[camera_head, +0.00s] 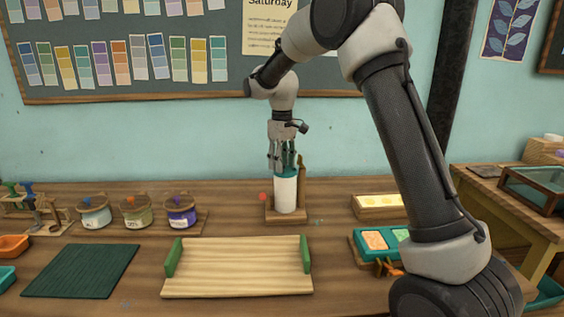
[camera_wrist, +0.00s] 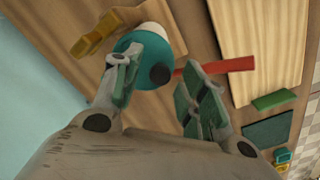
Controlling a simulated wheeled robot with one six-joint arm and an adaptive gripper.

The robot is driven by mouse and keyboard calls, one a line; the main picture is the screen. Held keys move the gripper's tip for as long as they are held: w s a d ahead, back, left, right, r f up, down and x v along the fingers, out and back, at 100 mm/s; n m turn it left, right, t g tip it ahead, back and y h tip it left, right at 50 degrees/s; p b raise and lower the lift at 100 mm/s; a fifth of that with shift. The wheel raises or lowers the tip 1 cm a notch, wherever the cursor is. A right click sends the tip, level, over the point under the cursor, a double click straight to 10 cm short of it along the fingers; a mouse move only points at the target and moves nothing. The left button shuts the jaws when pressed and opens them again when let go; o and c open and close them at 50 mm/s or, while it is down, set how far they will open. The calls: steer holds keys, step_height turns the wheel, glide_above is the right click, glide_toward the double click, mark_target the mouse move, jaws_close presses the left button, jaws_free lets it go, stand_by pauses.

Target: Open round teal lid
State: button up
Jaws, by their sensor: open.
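A white cylindrical canister (camera_head: 286,195) stands upright on a small wooden stand at the back middle of the table. The round teal lid (camera_head: 289,173) sits on top of it. In the wrist view the lid (camera_wrist: 150,45) shows as a teal disc with a dark round knob (camera_wrist: 160,75). My gripper (camera_head: 284,163) points down just above the lid. In the wrist view my gripper (camera_wrist: 163,68) is open, its two fingers on either side of the lid's near part and knob. The left finger overlaps the lid's edge; I cannot tell if it touches.
A red bar (camera_wrist: 230,66) sticks out beside the canister. A wooden tray (camera_head: 237,268) with green ends lies in front. Several lidded jars (camera_head: 137,212) stand left, near a dark green mat (camera_head: 80,271). A teal tray (camera_head: 372,243) is at right. My arm covers part of the right side.

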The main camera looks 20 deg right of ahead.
steer(key=shift+c, duration=0.3)
jaws_close()
steer(key=shift+a, duration=0.1)
